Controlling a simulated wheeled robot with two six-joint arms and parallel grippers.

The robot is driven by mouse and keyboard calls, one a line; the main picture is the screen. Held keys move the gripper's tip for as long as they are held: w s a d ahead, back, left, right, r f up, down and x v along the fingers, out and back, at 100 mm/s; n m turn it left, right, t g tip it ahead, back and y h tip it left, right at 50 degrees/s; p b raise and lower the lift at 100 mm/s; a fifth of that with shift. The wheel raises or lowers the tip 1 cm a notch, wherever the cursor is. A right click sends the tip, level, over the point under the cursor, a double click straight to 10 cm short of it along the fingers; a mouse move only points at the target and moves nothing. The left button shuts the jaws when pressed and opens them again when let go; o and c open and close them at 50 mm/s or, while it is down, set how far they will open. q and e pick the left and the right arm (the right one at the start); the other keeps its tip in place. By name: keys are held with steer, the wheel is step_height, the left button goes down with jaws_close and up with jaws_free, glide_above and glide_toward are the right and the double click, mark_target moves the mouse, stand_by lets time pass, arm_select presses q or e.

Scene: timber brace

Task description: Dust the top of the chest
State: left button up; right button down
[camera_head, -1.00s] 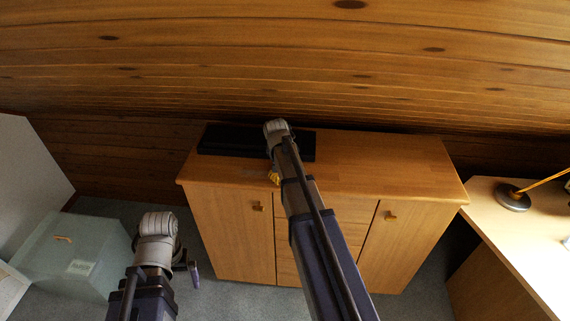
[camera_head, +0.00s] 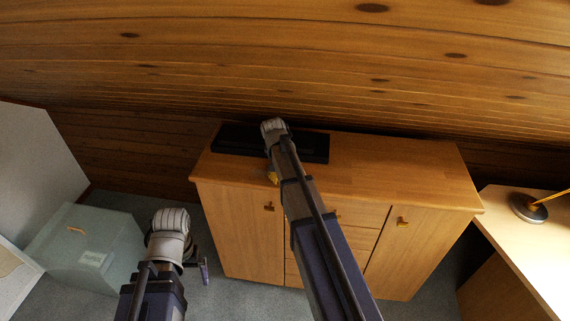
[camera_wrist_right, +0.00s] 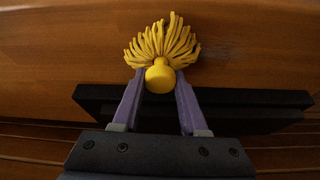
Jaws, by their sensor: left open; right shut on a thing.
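The wooden chest (camera_head: 400,170) stands against the plank wall in the head view, its top bare on the right side. My right arm reaches over the chest top. In the right wrist view my right gripper (camera_wrist_right: 160,82) is shut on the yellow duster (camera_wrist_right: 161,42), whose strands fan out over the brown wood of the top (camera_wrist_right: 60,50). In the head view only a bit of yellow (camera_head: 272,177) shows beside my right arm, near the chest's front edge. My left gripper (camera_head: 204,268) is open and empty, low in front of the chest's left door.
A long black object (camera_head: 225,140) lies on the back left of the chest top and also shows in the wrist view (camera_wrist_right: 250,108). A pale green box (camera_head: 90,250) stands on the floor at left. A desk (camera_head: 530,245) with a lamp base (camera_head: 528,208) is at right.

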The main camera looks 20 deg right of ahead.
steer(key=shift+w+a, duration=0.5)
steer(key=shift+a, duration=0.4)
steer(key=shift+w+a, duration=0.5)
steer(key=shift+a, duration=0.25)
steer(key=shift+w+a, duration=0.5)
steer(key=shift+a, duration=0.2)
steer(key=shift+w+a+r, duration=0.1)
steer(key=shift+w+a, duration=0.4)
steer(key=shift+a, duration=0.2)
steer(key=shift+w+a, duration=0.5)
steer(key=shift+a, duration=0.15)
steer(key=shift+a, duration=0.1)
steer(key=shift+w+a, duration=0.45)
steer(key=shift+a, duration=0.2)
steer(key=shift+w+a, duration=0.4)
steer(key=shift+a, duration=0.25)
